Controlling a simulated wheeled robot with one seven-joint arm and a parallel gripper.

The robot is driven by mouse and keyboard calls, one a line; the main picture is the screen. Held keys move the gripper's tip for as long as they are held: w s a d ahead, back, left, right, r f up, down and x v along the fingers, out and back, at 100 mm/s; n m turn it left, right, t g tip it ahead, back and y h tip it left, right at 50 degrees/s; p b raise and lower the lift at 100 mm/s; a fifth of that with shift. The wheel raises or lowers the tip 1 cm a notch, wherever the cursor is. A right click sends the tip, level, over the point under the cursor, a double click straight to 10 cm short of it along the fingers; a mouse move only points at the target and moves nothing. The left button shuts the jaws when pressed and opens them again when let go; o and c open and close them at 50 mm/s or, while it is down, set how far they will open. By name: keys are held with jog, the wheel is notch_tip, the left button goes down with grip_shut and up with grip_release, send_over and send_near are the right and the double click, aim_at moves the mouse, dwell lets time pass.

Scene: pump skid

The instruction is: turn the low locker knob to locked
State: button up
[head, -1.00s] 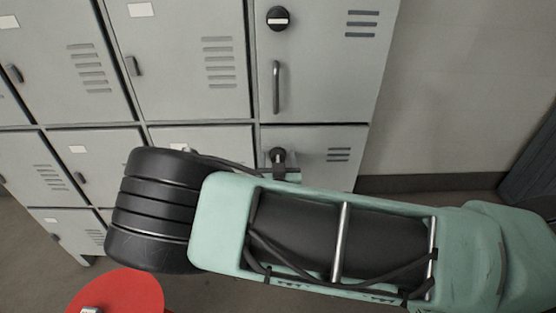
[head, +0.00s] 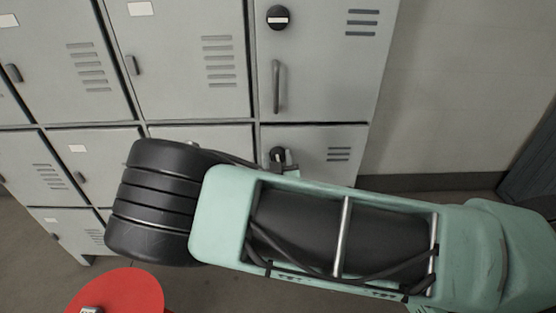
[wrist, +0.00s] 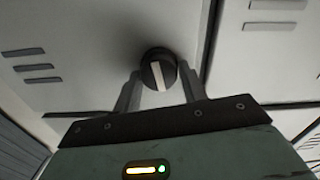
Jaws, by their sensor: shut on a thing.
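The low locker knob (head: 277,154) is a round black knob on the lower right locker door (head: 312,146), mostly hidden in the head view by my arm and gripper. In the wrist view the knob (wrist: 158,66) shows its white bar close to upright in the picture, slightly tilted. My gripper (wrist: 160,80) has one finger on each side of the knob and is shut on it. In the head view a finger of my gripper (head: 291,160) shows just right of the knob. I cannot read a locked mark.
Above is another locker door (head: 322,60) with a black knob (head: 278,17), its white bar level, and a handle (head: 277,86). More grey lockers (head: 180,60) stand to the left. A red round object (head: 118,293) is at the lower left. Bare wall (head: 450,90) is at the right.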

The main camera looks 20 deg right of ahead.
jog(key=n, duration=0.4)
jog(key=shift+a, duration=0.1)
jog(key=n, duration=0.4)
jog(key=shift+f, duration=0.1)
jog(key=n, duration=0.4)
jog(key=shift+a+f+n, duration=0.1)
jog(key=shift+a+n, duration=0.05)
jog(key=shift+n, duration=0.15)
jog(key=shift+w+n, duration=0.1)
jog(key=shift+n, duration=1.5)
jog(key=shift+f, duration=0.1)
jog(key=o, duration=1)
jog(key=shift+c, duration=0.2)
